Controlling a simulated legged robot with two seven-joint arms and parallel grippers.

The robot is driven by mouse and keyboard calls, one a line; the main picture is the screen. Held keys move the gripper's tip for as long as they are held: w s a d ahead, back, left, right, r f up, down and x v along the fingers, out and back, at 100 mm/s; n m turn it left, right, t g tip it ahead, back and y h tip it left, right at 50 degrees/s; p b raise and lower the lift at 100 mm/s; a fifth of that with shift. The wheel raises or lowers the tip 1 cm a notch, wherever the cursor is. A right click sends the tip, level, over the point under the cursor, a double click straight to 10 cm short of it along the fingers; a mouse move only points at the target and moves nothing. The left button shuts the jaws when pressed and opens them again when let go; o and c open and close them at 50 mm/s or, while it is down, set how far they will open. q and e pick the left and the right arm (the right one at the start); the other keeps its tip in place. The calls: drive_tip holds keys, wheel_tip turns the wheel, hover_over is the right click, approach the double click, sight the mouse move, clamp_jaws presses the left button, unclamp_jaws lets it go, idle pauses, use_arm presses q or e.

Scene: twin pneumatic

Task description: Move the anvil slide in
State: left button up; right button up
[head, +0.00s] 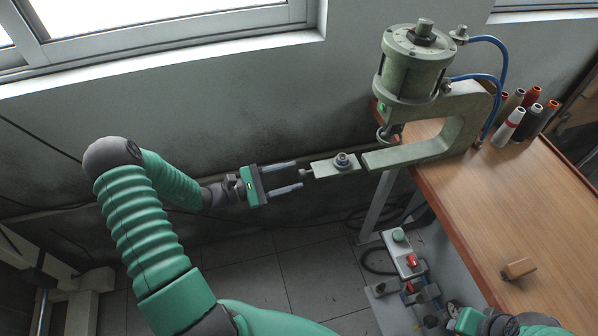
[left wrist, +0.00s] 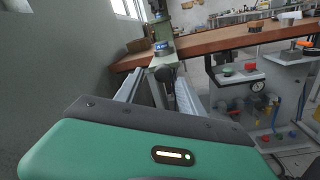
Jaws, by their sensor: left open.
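The anvil slide (head: 328,167) is a flat pale metal plate sticking out leftward from the lower arm of the green press (head: 440,145). A round dark anvil (head: 342,161) sits on it, and a small knob (head: 305,173) is at its left end. My left gripper (head: 298,173) is open, its two fingers pointing right at the knob end. In the left wrist view the knob (left wrist: 166,74) shows between the fingertips (left wrist: 156,80); contact cannot be told. My right gripper (head: 500,322) is partly in view at the bottom right, its jaws unclear.
A wooden bench (head: 500,200) carries the press, several thread spools (head: 522,118) and a small wooden block (head: 518,268). A control box with green and red buttons (head: 405,255) is below the bench. The wall is behind the slide; the floor below is open.

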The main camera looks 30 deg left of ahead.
sight(300, 174)
use_arm(q)
drive_tip(key=x, duration=0.3)
drive_tip(key=shift+d+r, duration=0.1)
drive_tip(key=shift+d, duration=0.3)
drive_tip(key=shift+a, duration=0.25)
drive_tip(key=c, duration=0.8)
clamp_jaws()
